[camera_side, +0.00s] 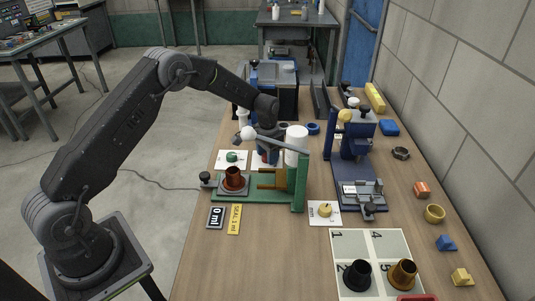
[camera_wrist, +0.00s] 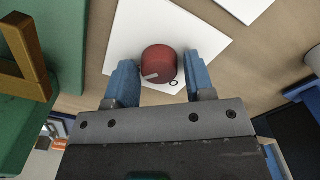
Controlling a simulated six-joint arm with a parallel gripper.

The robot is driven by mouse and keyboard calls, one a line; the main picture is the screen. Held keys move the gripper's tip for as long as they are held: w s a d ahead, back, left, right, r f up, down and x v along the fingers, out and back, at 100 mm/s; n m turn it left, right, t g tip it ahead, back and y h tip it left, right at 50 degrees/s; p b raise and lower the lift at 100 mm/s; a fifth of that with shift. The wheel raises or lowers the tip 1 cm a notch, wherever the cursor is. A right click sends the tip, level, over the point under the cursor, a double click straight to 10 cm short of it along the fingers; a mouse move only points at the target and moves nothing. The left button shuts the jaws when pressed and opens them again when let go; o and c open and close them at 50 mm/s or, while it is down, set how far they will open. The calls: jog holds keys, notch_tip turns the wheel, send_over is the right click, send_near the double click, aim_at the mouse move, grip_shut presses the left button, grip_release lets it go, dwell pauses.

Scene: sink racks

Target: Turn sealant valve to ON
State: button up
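A red round knob (camera_wrist: 158,62) stands on a white card (camera_wrist: 130,30) in the wrist view. A pale pointer mark on its side faces the lower left of the picture, and a small round mark is printed on the card to its lower right. My gripper (camera_wrist: 159,75) is open, with one blue finger on each side of the knob and narrow gaps showing. In the side view my gripper (camera_side: 265,155) is low behind the green fixture and mostly hidden. A green knob (camera_side: 232,156) and a yellow knob (camera_side: 325,210) sit on other white cards. I cannot read which knob is the sealant valve.
The green fixture (camera_side: 299,190) with a copper cup (camera_side: 233,178) stands close to my gripper. A white cylinder (camera_side: 297,140) is just right of it. A blue press (camera_side: 352,150) stands further right. A "SEAL 1 ml" sign (camera_side: 234,219) lies in front.

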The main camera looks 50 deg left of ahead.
jog(key=shift+o, duration=1.1)
jog(key=shift+r, duration=0.1)
notch_tip(320, 180, up, 14)
jog(key=shift+f, duration=0.2)
